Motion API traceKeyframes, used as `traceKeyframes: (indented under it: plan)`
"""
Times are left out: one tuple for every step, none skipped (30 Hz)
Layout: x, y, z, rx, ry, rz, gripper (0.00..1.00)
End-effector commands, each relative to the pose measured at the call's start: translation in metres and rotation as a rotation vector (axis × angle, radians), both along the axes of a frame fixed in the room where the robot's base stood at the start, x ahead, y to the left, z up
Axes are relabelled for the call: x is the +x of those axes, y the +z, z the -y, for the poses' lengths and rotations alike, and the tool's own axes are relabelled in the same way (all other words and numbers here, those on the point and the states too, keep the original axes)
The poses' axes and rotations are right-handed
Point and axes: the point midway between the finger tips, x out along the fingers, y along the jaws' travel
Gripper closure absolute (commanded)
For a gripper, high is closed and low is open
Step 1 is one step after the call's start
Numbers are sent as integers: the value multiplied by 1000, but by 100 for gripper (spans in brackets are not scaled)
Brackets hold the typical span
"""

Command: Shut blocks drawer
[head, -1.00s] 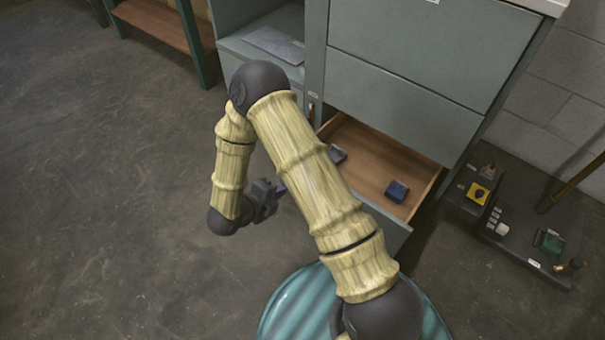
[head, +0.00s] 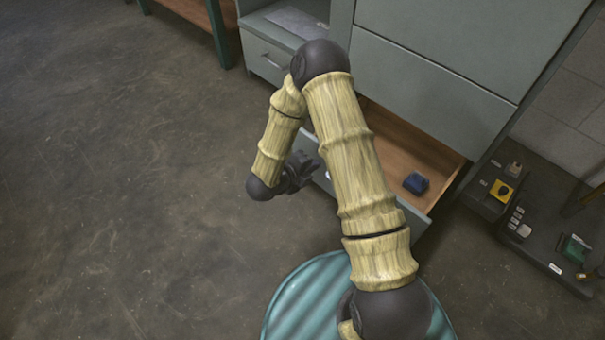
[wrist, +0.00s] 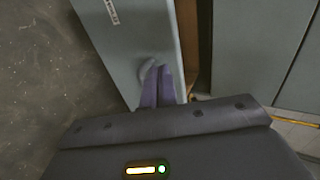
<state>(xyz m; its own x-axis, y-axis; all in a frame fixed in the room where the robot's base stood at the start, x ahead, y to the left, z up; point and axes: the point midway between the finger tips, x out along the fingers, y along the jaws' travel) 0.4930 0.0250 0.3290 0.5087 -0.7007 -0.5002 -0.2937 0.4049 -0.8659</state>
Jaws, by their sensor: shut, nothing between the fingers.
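The open drawer (head: 395,155) sticks out of the green-grey cabinet, its wooden inside showing. A dark blue block (head: 416,183) lies in it toward the right. My arm hides much of the drawer's left part. My gripper (head: 322,170) is shut and empty, at the outer side of the drawer front. A small label (wrist: 110,12) on the front is unreadable.
Closed drawer fronts (head: 430,80) are above the open drawer. A smaller closed drawer (head: 268,62) is at the left. A low dark platform with small objects (head: 535,225) stands on the right. The concrete floor (head: 130,180) at the left is clear.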

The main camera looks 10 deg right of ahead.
Motion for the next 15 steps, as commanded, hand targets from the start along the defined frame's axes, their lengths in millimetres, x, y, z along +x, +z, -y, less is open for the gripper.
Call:
traceKeyframes:
  plan:
    - [5, -10, 8, -1, -4, 1, 100]
    - [7, -12, 12, 0, -5, 1, 100]
    - [11, -13, 16, 0, -4, 3, 100]
    - [14, -12, 20, 0, -5, 3, 100]
    - [17, -12, 24, 0, -5, 3, 100]
    - [20, -11, 29, 0, -4, 4, 100]
    - [22, -11, 32, 0, -4, 3, 100]
    - [24, -11, 34, 1, -3, 3, 100]
    - [27, -11, 37, 1, -3, 3, 100]
    - [28, -10, 39, 0, -2, 2, 100]
    - [29, -9, 40, 0, -2, 2, 100]
    - [31, -9, 42, 1, -2, 3, 100]
    - [31, -8, 43, 1, -2, 3, 100]
    - [32, -8, 43, 0, -1, 2, 100]
    - [32, -8, 43, 0, -1, 2, 100]
